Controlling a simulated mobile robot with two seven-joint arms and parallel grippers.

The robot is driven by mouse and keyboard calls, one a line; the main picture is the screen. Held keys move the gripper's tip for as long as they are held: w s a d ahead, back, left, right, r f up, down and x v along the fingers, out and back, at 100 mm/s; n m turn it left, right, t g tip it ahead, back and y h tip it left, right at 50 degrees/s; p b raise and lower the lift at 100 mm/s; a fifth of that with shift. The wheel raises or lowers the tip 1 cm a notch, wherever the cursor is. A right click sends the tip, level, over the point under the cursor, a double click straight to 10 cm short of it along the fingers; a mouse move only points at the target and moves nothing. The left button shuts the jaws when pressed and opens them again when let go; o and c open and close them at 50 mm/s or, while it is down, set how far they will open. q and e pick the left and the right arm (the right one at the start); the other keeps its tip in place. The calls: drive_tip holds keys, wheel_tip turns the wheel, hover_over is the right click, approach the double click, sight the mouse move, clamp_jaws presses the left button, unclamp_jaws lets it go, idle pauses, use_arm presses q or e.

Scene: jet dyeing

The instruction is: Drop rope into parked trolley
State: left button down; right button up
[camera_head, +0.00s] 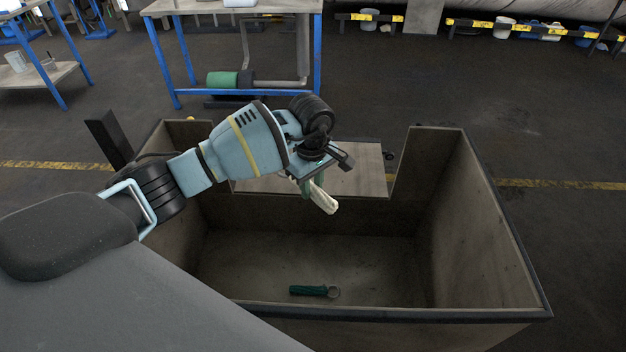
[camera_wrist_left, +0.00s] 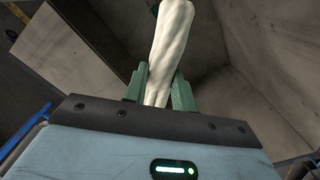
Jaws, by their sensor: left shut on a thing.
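The trolley (camera_head: 489,241) is a large open box with brownish-grey walls and a dark rim, low in front of me in the head view. My left gripper (camera_head: 309,184) is above the trolley's inside, toward its far side. It is shut on a pale, cream rope (camera_head: 326,201), whose end hangs down from the jaws. In the left wrist view the rope (camera_wrist_left: 170,45) stretches away from between the green fingers (camera_wrist_left: 158,86). My right gripper is not in view.
A dark green handle-like object with a ring (camera_head: 314,291) lies on the trolley floor. The trolley's far wall has a low cut-out in the middle. A blue-legged table (camera_head: 178,58) stands beyond it, with a green cylinder (camera_head: 222,79) underneath. The floor at right is clear.

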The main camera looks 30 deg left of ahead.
sight(312, 186)
use_arm(q)
drive_tip(key=shift+r, duration=0.1)
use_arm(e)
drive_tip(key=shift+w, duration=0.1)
use_arm(q)
drive_tip(key=c, duration=1.1)
unclamp_jaws()
drive_tip(key=shift+o, duration=0.2)
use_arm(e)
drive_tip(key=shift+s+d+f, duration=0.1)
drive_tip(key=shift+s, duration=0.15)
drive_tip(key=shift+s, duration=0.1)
use_arm(q)
drive_tip(key=shift+r, duration=0.45)
wheel_tip(312, 186, up, 6)
drive_tip(key=shift+f, duration=0.1)
drive_tip(key=shift+r, duration=0.55)
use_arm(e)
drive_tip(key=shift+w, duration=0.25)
